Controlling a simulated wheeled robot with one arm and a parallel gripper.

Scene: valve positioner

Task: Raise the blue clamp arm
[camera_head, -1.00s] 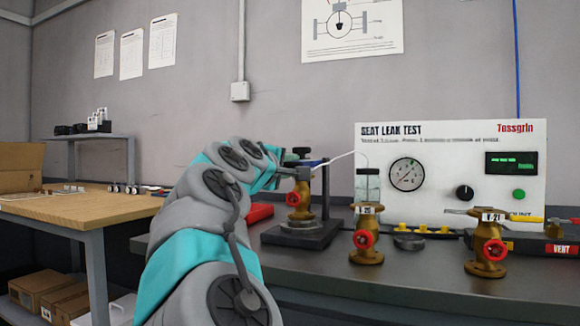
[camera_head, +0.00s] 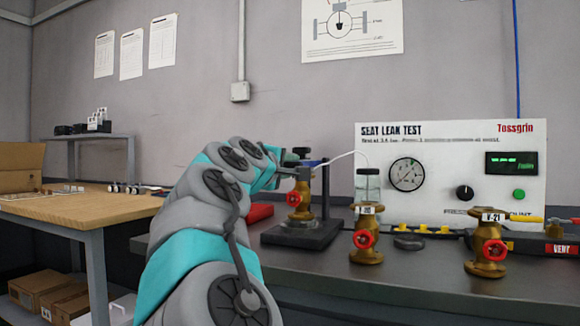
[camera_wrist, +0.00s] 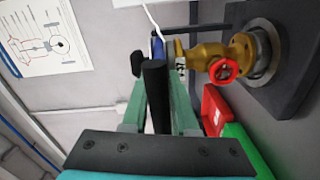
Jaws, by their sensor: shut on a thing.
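The blue clamp arm (camera_head: 312,162) stands at the top of a dark test stand (camera_head: 302,236), above a brass valve (camera_head: 299,200) with a red handwheel. In the wrist view a bit of its blue part (camera_wrist: 158,47) shows beyond the fingertips, with a black handle (camera_wrist: 157,95) running back from it. My gripper (camera_wrist: 155,88) is shut on this black handle, with a green finger on each side. In the head view my gripper (camera_head: 288,173) is at the left of the clamp, partly hidden by my arm. The brass valve (camera_wrist: 208,55) stands beside the fingers, apart from them.
Two brass valves (camera_head: 366,240) (camera_head: 487,247) with red handwheels stand on the bench in front of the white seat leak test panel (camera_head: 440,150). A red bin (camera_wrist: 213,112) and a green bin (camera_wrist: 243,145) lie near the stand. A white tube (camera_head: 345,156) runs near the clamp.

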